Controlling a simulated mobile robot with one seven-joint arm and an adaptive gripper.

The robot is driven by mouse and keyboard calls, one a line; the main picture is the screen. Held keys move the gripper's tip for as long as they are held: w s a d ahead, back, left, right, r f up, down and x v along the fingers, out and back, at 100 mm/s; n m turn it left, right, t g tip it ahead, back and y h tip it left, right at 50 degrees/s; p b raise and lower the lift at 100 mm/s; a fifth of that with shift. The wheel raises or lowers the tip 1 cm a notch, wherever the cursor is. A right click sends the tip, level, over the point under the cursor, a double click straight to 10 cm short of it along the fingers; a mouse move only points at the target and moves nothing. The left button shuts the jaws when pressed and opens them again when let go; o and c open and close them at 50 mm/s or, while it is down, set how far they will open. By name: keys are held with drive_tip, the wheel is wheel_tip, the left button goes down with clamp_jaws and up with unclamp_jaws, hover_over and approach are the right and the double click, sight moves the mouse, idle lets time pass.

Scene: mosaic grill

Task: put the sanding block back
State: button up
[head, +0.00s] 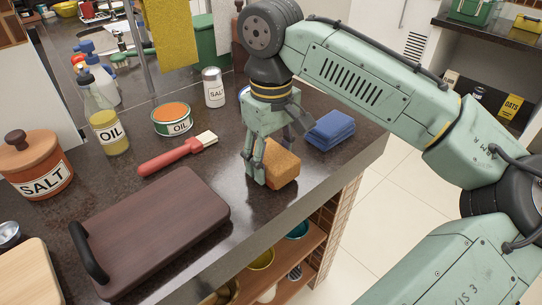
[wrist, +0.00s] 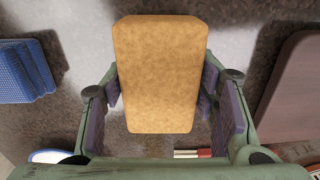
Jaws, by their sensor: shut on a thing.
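The sanding block (head: 282,163) is an orange-tan block on the dark counter near its front edge. In the wrist view the block (wrist: 160,72) fills the middle, between the two fingers. My gripper (head: 258,172) points down and is shut on the block, with a finger on each side of it. My gripper also shows in the wrist view (wrist: 163,112). I cannot tell whether the block touches the counter or is slightly raised.
A folded blue cloth (head: 330,130) lies just right of the block. A dark cutting board (head: 150,225) lies at the left front. The counter between board and block is clear.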

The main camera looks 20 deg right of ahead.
sight(271, 153)
drive_tip(key=shift+f, duration=0.4)
drive_tip(key=shift+f, duration=0.1)
drive_tip(key=o, duration=1.3)
wheel_tip(271, 153, up, 12)
drive_tip(key=shift+r, duration=0.15)
